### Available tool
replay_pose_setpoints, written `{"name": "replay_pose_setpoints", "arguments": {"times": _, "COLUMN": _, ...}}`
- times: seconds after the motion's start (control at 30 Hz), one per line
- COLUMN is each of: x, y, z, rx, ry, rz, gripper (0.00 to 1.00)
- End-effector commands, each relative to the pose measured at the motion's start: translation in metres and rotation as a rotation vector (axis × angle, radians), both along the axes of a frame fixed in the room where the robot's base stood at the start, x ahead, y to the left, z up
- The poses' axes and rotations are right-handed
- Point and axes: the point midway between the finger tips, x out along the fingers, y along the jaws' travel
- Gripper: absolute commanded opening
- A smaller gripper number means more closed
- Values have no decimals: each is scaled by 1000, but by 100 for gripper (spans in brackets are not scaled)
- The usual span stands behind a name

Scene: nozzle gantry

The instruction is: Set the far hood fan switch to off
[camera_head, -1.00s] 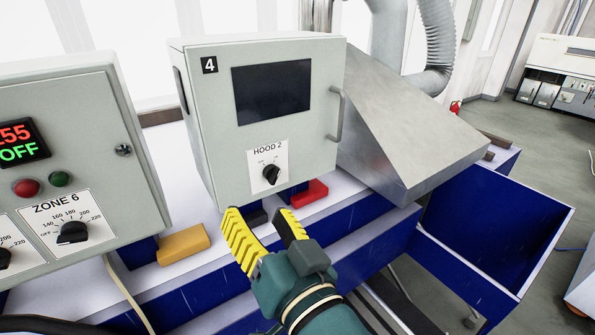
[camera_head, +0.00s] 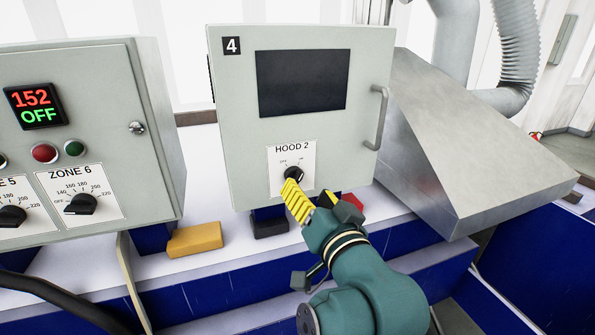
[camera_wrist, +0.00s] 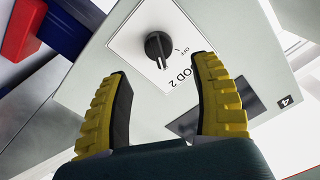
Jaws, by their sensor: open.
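The HOOD 2 switch (camera_head: 293,174) is a black rotary knob on a white label with OFF and ON marks, low on the front of grey cabinet 4 (camera_head: 235,130). In the wrist view the knob (camera_wrist: 158,46) sits beyond and between my fingertips, and its pale pointer line is turned away from the OFF mark. My gripper (camera_head: 310,192) is open, with yellow ribbed fingers just in front of the label, slightly covering the knob's lower edge in the head view. In the wrist view my gripper (camera_wrist: 160,68) holds nothing; contact with the knob is not visible.
A ZONE 6 control box (camera_head: 155,165) with dials and buttons stands at left. A door handle (camera_head: 379,118) sticks out on the cabinet's right. A sloped metal hood (camera_head: 470,150) stands to the right. Yellow (camera_head: 195,239) and red (camera_head: 350,202) blocks lie below.

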Motion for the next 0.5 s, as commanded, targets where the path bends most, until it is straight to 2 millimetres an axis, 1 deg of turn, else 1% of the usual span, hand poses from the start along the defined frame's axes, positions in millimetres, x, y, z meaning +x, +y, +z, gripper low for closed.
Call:
{"name": "replay_pose_setpoints", "arguments": {"times": 0.03, "x": 12, "y": 6, "z": 4, "rx": 0, "ry": 2, "rz": 3, "gripper": 63}}
{"name": "replay_pose_setpoints", "arguments": {"times": 0.1, "x": 27, "y": 10, "z": 3, "rx": 0, "ry": 2, "rz": 2, "gripper": 63}}
{"name": "replay_pose_setpoints", "arguments": {"times": 0.2, "x": 44, "y": 16, "z": 3, "rx": 1, "ry": 1, "rz": 2, "gripper": 63}}
{"name": "replay_pose_setpoints", "arguments": {"times": 0.33, "x": 56, "y": 20, "z": 1, "rx": -1, "ry": 0, "rz": 0, "gripper": 63}}
{"name": "replay_pose_setpoints", "arguments": {"times": 0.5, "x": 59, "y": 21, "z": 0, "rx": -1, "ry": 0, "rz": 0, "gripper": 63}}
